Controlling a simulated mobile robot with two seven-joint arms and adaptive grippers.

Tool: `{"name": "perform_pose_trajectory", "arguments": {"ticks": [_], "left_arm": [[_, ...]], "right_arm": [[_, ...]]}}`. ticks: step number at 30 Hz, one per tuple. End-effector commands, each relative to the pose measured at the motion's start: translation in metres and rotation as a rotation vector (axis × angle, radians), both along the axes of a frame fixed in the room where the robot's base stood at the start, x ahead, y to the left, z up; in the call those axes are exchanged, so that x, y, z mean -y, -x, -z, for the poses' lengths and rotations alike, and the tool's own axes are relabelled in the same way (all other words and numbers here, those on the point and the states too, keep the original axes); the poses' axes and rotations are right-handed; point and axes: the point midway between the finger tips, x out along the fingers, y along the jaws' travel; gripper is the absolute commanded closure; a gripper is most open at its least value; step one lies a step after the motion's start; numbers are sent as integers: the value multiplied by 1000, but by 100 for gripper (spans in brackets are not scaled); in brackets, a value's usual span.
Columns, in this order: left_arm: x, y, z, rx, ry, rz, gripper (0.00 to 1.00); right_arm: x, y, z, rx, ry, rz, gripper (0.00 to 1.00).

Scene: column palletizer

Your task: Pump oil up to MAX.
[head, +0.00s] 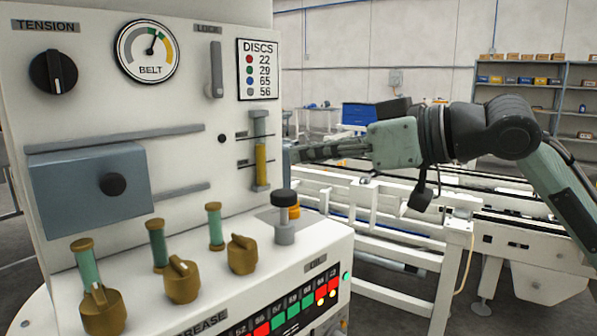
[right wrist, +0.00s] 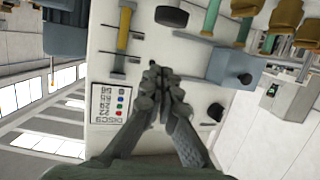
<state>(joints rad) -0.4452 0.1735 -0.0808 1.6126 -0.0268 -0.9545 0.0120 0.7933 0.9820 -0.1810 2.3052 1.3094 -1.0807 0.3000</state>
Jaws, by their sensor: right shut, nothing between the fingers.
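The oil sight gauge (head: 261,152) is a vertical glass tube on the panel, with yellow oil up to a little below the upper mark; the mark labels are too small to read. It also shows in the right wrist view (right wrist: 124,28). The oil pump has a black round knob (head: 284,197) on a grey cylinder (head: 284,233); the knob appears in the right wrist view (right wrist: 171,16). My right gripper (head: 294,155) is shut and empty, above the pump knob and to the right of the gauge, apart from the knob. My left gripper is out of view.
The panel carries a belt dial (head: 147,51), a tension knob (head: 53,72), a lock lever (head: 215,70) and a discs label (head: 258,70). Brass grease valves (head: 182,280) stand on the ledge left of the pump. White conveyor frames (head: 400,225) lie to the right.

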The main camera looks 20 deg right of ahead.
Motion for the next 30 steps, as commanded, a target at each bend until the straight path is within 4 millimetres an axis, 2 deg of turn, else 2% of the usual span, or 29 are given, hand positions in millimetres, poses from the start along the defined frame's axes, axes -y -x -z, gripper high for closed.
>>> {"name": "perform_pose_trajectory", "arguments": {"ticks": [3,6,12,28,30], "left_arm": [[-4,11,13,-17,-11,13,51],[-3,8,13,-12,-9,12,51],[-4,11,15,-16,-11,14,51],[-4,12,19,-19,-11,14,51],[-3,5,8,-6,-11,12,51]], "right_arm": [[-15,-16,3,-1,-3,-3,100],[-12,-15,23,-6,-1,2,100],[-12,-14,41,-3,-1,2,100],[-9,-14,48,-2,0,2,100],[-5,-15,52,-4,0,3,100]]}}
